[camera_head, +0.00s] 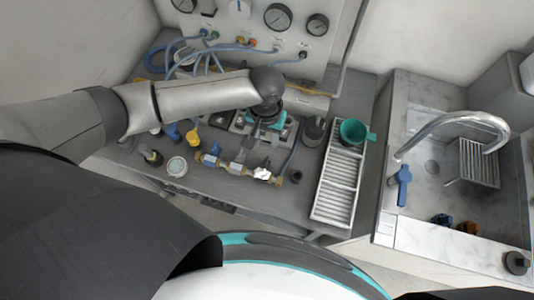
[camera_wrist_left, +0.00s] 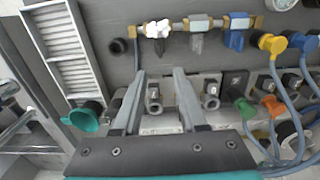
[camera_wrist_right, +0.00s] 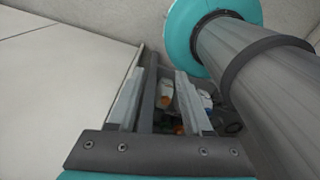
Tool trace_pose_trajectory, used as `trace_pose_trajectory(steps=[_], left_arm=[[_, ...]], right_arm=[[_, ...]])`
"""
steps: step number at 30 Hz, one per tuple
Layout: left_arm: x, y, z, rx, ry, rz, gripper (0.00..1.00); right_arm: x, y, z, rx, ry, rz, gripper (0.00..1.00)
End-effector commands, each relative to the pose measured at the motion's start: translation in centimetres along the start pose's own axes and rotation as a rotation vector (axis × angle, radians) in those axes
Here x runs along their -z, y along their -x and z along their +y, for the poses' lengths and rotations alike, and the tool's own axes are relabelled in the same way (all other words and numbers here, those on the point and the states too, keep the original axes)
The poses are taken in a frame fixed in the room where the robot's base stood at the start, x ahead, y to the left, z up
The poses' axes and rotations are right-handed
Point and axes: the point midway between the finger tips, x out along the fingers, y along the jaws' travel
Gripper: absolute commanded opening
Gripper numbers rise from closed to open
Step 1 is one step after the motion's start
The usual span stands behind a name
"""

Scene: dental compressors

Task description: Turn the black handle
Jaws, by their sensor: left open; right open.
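My right gripper (camera_wrist_right: 160,75) is open and empty, away from the valves.
A separate black knob (camera_wrist_left: 118,46) sits left of the pipe. A white slatted rack (camera_head: 337,188) with a teal cup (camera_head: 354,131) stands to the right. A sink (camera_head: 430,160) lies beyond it. Gauges (camera_head: 278,17) and blue hoses (camera_head: 230,46) line the back.

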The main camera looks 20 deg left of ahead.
Motion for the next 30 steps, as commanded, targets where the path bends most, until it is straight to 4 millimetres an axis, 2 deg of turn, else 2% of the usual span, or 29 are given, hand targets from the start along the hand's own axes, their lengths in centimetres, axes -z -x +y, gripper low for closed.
trace_pose_trajectory(steps=[1, 5, 9, 13, 18, 24, 30], left_arm=[[0.0, -1.1, 0.1, 0.001, -0.001, -0.002, 0.41], [0.0, -3.6, 0.1, 0.001, -0.001, -0.001, 0.41], [0.0, -6.1, 0.1, 0.001, -0.002, -0.001, 0.41], [0.0, -8.3, 0.1, 0.0, -0.003, 0.0, 0.41], [0.0, -10.6, 0.1, 0.0, -0.003, 0.001, 0.41], [0.0, -11.9, 0.1, -0.001, -0.003, 0.001, 0.41], [0.0, -12.2, 0.1, -0.002, -0.003, 0.002, 0.41]], right_arm=[[-0.3, -0.2, -0.1, 0.001, 0.0, -0.005, 0.5], [-0.2, -0.6, 0.0, 0.0, 0.0, -0.002, 0.5], [0.8, -1.1, 0.1, -0.002, 0.0, 0.014, 0.5], [1.6, -1.6, 0.2, -0.003, 0.0, 0.029, 0.5], [1.6, -2.1, 0.2, -0.003, 0.0, 0.03, 0.5], [1.5, -2.5, 0.2, -0.003, 0.0, 0.029, 0.5], [1.2, -2.5, 0.1, -0.002, 0.0, 0.024, 0.5]])
